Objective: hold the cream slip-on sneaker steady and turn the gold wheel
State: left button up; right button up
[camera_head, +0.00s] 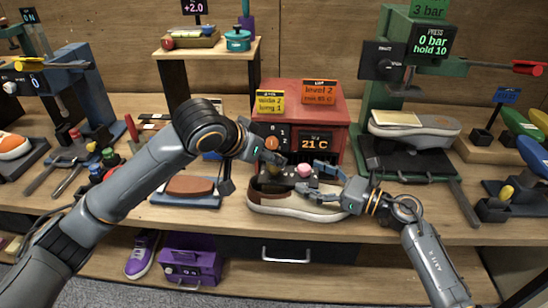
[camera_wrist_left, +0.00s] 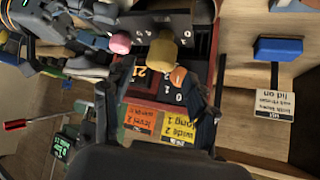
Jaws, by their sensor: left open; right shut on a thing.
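The cream slip-on sneaker (camera_head: 290,208) lies on the bench in front of the red machine (camera_head: 340,110). My right gripper (camera_head: 322,184) is shut on the sneaker's upper, from the right. The gold wheel (camera_wrist_left: 163,52) is on the machine's front, between a pink knob (camera_wrist_left: 120,43) and an orange knob (camera_wrist_left: 178,75). My left gripper (camera_wrist_left: 160,72) is open, with its fingers on either side of the gold wheel in the left wrist view. I cannot tell whether they touch it. In the head view the left gripper (camera_head: 272,160) partly hides the wheel, above the sneaker's left end.
The machine's display reads 21 C. A green press (camera_head: 400,110) with another shoe (camera_head: 415,132) stands to the right. A brown pad on a blue base (camera_head: 187,190) lies left of the sneaker. Screwdrivers and small bottles (camera_head: 108,157) crowd the left side. The bench's front edge is close.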

pick_arm(q)
jog(key=shift+x, duration=2.15)
jog(key=shift+c, duration=0.4)
jog(key=c, duration=1.1)
